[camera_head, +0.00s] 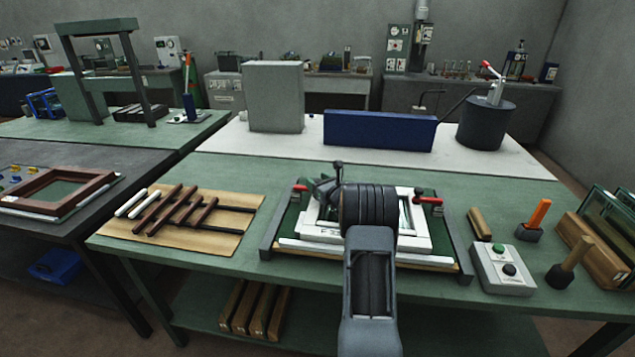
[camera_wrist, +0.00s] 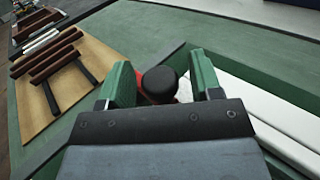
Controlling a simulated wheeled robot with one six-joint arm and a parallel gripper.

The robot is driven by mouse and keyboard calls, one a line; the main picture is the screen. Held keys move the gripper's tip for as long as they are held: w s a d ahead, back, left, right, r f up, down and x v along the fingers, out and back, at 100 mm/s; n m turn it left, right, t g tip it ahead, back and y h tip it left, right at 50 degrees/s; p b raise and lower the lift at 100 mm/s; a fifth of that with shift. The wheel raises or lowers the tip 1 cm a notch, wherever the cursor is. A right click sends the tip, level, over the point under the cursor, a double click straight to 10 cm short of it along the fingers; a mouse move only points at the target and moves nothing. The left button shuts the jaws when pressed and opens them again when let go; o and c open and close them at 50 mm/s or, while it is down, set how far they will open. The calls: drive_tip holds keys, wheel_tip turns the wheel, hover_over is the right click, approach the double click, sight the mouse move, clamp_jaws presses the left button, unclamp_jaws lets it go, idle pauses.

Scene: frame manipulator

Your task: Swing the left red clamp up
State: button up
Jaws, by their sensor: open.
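The left red clamp (camera_head: 300,188) sits at the left side of the white frame on the green fixture, and only a small red part shows beside my gripper. In the wrist view, a round black knob (camera_wrist: 159,82) with red below it (camera_wrist: 147,98) lies between my two green fingers. My gripper (camera_wrist: 161,68) is open around the knob, with gaps on both sides. In the head view, my gripper (camera_head: 321,186) is partly hidden by my dark wrist. The right red clamp (camera_head: 429,200) is at the frame's right side. The white frame (camera_head: 420,240) is partly covered by my arm.
A board with brown and white bars (camera_head: 185,220) lies left of the fixture (camera_head: 447,262). A button box (camera_head: 502,270), an orange-handled tool (camera_head: 539,213) and a wooden-handled tool (camera_head: 570,262) stand to the right. A blue block (camera_head: 378,131) is behind. Bare green tabletop lies at the front.

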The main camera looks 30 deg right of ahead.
clamp_jaws()
idle(0.4)
